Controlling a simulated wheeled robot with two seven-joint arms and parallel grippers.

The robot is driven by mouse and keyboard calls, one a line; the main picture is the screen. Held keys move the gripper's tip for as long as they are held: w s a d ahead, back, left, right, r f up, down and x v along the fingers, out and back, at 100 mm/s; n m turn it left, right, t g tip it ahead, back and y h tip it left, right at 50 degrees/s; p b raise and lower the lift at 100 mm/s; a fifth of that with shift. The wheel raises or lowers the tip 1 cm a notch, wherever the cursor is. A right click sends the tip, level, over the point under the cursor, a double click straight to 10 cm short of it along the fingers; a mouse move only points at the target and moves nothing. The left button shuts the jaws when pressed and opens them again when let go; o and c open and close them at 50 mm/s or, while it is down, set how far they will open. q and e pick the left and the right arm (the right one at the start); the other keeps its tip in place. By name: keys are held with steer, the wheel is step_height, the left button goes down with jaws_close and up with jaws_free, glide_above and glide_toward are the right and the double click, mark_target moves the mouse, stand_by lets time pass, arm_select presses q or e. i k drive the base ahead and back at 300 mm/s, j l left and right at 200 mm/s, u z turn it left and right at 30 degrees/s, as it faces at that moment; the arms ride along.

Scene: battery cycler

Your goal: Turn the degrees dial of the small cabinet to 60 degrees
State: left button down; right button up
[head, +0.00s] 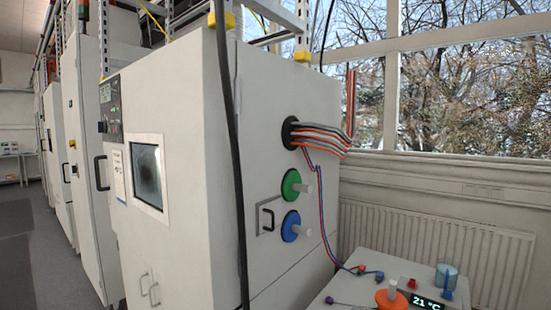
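A low white cabinet (353,289) stands at the lower right, cut off by the bottom edge. On its top is a display (427,303) that reads 21 °C. Beside the display on its left is a round orange dial (389,299) with a pale upright handle on it. The display and dial are partly cut off by the bottom edge. Neither of my grippers is in view.
A tall white chamber (270,91) stands left of the low cabinet, with a green knob (291,184) and a blue knob (291,226) on its side. A red-blue cable (327,235) hangs down. A blue-grey cup-like item (446,276) sits behind the display. A radiator (430,240) lines the wall.

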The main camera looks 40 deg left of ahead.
mark_target(102, 127)
steer(key=u, duration=2.5)
steer(key=i+j+z, duration=0.15)
steer(key=i, duration=0.3)
steer(key=i+j+z, duration=0.15)
steer(key=i, duration=0.25)
steer(key=i+j+z, duration=0.2)
steer(key=i+j, duration=0.2)
